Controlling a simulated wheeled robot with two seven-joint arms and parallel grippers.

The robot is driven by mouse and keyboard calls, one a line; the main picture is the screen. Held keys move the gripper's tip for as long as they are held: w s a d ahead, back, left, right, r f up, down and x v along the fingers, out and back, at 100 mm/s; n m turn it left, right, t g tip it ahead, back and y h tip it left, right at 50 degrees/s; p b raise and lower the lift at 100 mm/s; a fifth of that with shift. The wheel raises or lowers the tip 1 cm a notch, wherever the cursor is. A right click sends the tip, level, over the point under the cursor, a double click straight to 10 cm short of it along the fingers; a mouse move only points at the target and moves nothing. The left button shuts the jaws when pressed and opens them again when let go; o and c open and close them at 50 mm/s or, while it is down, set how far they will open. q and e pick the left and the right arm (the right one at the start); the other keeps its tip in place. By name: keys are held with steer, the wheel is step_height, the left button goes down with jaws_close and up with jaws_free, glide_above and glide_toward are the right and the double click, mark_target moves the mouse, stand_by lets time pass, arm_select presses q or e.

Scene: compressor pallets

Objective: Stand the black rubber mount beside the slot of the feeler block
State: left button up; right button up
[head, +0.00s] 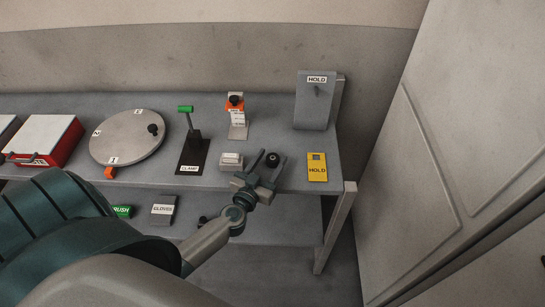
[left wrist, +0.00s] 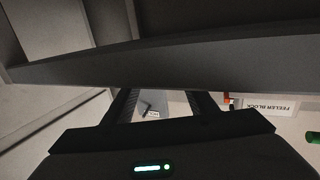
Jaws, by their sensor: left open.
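In the head view, a small black round piece (head: 273,158), seemingly the rubber mount, is at the tips of my left gripper (head: 269,164), near the bench's front edge. The gripper is open; I cannot tell whether a finger touches the piece. The small pale block with a white label (head: 231,160) just left of the gripper seems to be the feeler block; its slot is not clear. In the left wrist view, the picture is upside down, with a FEELER BLOCK label (left wrist: 268,106) right of the open fingers. The mount is not discernible there. My right gripper is out of view.
A CLAMP with green handle (head: 185,109), an orange-topped stand (head: 235,104) and a round plate (head: 128,139) occupy the bench. A shelf (head: 285,225) is below.

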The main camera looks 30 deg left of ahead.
arm_select(q)
steer(key=s+d, duration=0.1)
steer(key=s, duration=0.9)
steer(key=shift+d+r+b, duration=0.25)
steer(key=shift+d+b, duration=0.05)
steer(key=shift+b, duration=0.1)
